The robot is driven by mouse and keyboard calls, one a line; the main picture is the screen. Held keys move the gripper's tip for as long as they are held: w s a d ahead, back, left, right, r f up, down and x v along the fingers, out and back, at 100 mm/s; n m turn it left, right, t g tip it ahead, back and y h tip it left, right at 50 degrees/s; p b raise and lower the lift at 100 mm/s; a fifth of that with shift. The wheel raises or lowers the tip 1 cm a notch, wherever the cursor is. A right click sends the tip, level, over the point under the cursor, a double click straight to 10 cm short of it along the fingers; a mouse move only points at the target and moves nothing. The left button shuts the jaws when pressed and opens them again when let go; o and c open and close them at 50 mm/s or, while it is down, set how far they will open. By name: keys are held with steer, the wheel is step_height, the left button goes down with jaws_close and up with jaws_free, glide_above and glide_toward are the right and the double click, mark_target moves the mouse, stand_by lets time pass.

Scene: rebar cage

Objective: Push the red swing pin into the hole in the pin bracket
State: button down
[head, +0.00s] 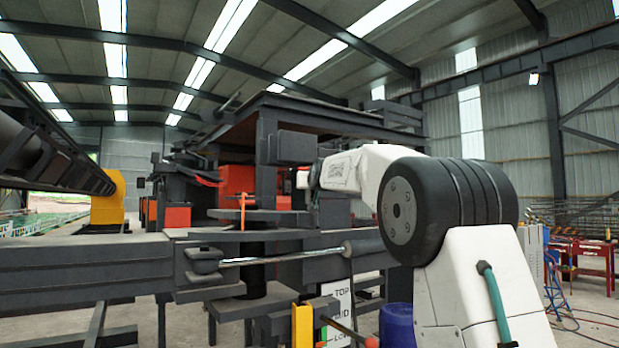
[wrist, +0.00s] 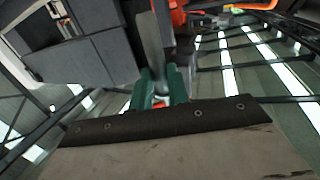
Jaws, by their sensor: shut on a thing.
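My gripper (wrist: 161,92) shows in the wrist view as two teal fingers, shut on a small red piece (wrist: 160,103) between them. I take this to be the red swing pin; most of it is hidden. A grey bar (wrist: 152,50) extends just beyond the fingertips. In the head view my white arm reaches in from the right, and its fingertips cannot be made out beside the dark frame. A thin orange-red upright piece (head: 243,211) stands at a dark ledge (head: 270,216); I cannot tell whether it belongs to the pin. The bracket hole is not visible.
A shiny rod (head: 290,257) runs to a dark clevis (head: 203,262) below the ledge. A long dark beam (head: 90,268) crosses the left side. A yellow block (head: 302,325), a white sign (head: 339,308) and a blue drum (head: 397,324) stand low in front.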

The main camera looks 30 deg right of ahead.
steer(key=shift+s+f, duration=0.1)
steer(key=shift+f, duration=0.45)
steer(key=shift+f, duration=0.3)
stand_by(3.1)
steer(key=shift+d, duration=0.1)
stand_by(2.3)
